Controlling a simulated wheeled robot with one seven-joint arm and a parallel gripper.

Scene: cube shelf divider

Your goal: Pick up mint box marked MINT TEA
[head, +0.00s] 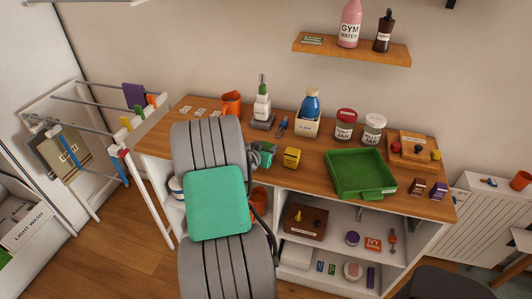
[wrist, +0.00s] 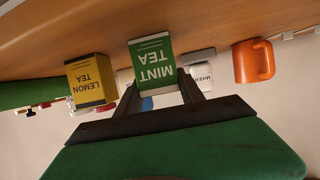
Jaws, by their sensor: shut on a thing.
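The mint box (wrist: 152,62), green with a white MINT TEA label, appears upside down in the wrist view, at the wooden counter. My gripper (wrist: 160,95) is shut on it, with one dark finger at each side. Whether the box touches the counter or is just clear of it, I cannot tell. In the head view my gripper (head: 262,156) is at the counter's front edge, and my arm hides much of that area. The yellow lemon box (wrist: 91,80), marked LEMON TEA, stands close beside the mint box. It also shows in the head view (head: 291,158).
A green tray (head: 362,174) lies right of the lemon box on the counter (head: 315,182). An orange mug (wrist: 253,62) stands to one side. Open shelves are below.

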